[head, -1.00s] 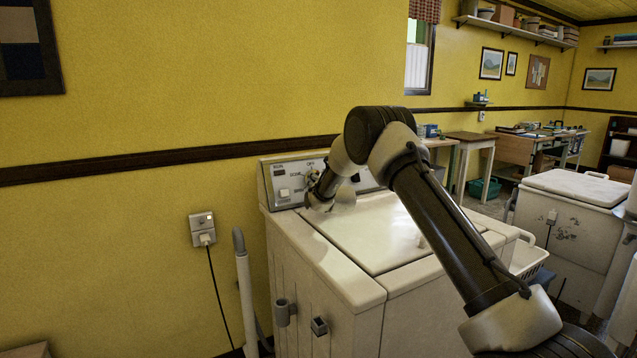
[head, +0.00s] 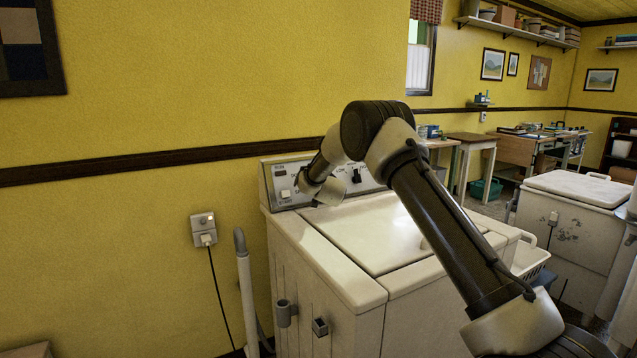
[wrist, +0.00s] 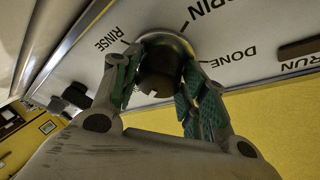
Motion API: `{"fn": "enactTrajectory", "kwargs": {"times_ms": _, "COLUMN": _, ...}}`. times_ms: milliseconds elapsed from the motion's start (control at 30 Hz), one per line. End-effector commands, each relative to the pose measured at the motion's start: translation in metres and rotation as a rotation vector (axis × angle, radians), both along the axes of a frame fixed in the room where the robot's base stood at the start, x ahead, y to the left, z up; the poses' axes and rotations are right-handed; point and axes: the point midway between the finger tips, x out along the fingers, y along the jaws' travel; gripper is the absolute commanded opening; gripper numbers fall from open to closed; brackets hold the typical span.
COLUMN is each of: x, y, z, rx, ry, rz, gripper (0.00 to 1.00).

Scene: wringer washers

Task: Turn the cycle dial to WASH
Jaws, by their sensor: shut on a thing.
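The cycle dial is a dark round knob (wrist: 160,82) on a pale ring, in the wrist view. My gripper (wrist: 163,70) is shut on it, with a green-padded finger on either side. RINSE, SPIN and DONE are printed around the dial, upside down or tilted in this view; WASH is not visible. I cannot tell where the dial points. In the head view the dial and fingertips are hidden behind my wrist, at the washer's control panel (head: 281,186).
The white washer (head: 335,270) stands against the yellow wall, lid shut. A dark switch (head: 357,175) is right of my wrist on the panel. RUN is printed in the wrist view beside a dark bar (wrist: 300,47). A wall outlet (head: 203,228) with a plug is at left.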

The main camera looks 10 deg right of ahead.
Motion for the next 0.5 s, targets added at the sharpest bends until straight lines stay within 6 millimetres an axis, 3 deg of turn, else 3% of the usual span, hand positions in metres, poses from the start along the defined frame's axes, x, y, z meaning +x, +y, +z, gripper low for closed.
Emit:
{"fn": "enactTrajectory", "kwargs": {"times_ms": 267, "x": 0.0001, "y": -0.0004, "z": 0.0003, "rx": -0.001, "ry": -0.001, "rz": -0.001, "gripper": 0.19}}
{"fn": "enactTrajectory", "kwargs": {"times_ms": 300, "x": 0.0001, "y": -0.0004, "z": 0.0003, "rx": -0.001, "ry": -0.001, "rz": -0.001, "gripper": 0.45}}
{"fn": "enactTrajectory", "kwargs": {"times_ms": 400, "x": 0.0001, "y": -0.0004, "z": 0.0003, "rx": -0.001, "ry": -0.001, "rz": -0.001, "gripper": 0.63}}
{"fn": "enactTrajectory", "kwargs": {"times_ms": 500, "x": 0.0001, "y": -0.0004, "z": 0.0002, "rx": -0.001, "ry": -0.001, "rz": -0.001, "gripper": 0.65}}
